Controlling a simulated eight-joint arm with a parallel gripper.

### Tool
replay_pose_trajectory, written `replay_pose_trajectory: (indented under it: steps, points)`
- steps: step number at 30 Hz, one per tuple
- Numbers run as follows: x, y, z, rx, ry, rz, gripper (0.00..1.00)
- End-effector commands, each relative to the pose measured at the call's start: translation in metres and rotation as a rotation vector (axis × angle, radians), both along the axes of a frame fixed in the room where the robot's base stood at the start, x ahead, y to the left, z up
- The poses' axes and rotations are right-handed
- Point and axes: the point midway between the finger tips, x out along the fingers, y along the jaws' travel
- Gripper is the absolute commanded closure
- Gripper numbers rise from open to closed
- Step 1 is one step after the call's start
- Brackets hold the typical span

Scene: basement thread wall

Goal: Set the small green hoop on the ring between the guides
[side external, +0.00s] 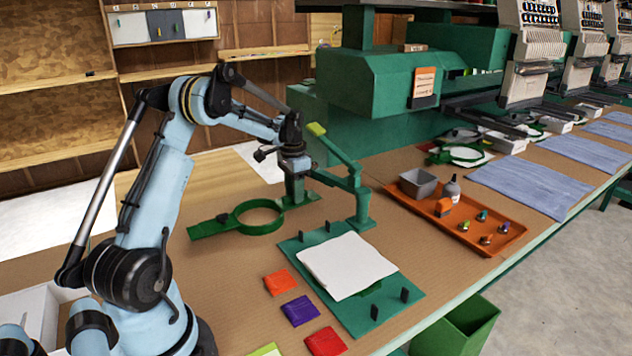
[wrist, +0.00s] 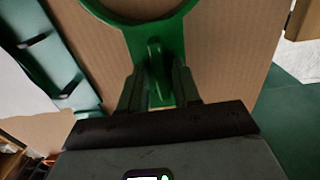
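The small green hoop (side external: 258,230) appears to lie flat on the brown table, with a flat arm reaching left. In the wrist view the hoop (wrist: 180,28) shows its near rim and a raised green tab. My gripper (wrist: 157,82) points down with one finger on each side of that tab. No clear gap shows, but I cannot tell whether the fingers press on it. A green board (side external: 398,292) in front carries a white cloth (side external: 345,266) and black upright guides (side external: 376,312). No ring shows; the cloth covers the board's middle.
A green lever fixture (side external: 362,205) stands right of my gripper, close to the board. Orange (side external: 281,282), purple (side external: 300,310) and red (side external: 326,341) squares lie left of the board. An orange tray (side external: 460,228) with small items is farther right. A green machine (side external: 375,85) stands behind.

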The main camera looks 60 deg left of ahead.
Motion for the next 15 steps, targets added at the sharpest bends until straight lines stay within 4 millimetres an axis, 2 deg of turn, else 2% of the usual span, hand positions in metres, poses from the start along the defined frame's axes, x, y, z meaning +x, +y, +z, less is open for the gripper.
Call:
replay_pose_trajectory:
  steps: [1, 6, 15]
  points:
    - [0.0, 0.0, 0.0001, 0.0, 0.0, 0.0, 0.73]
    - [0.0, 0.0, 0.0002, 0.0, 0.0, 0.0, 0.99]
    - [0.0, 0.0, 0.0025, 0.0, 0.0, 0.0, 1.0]
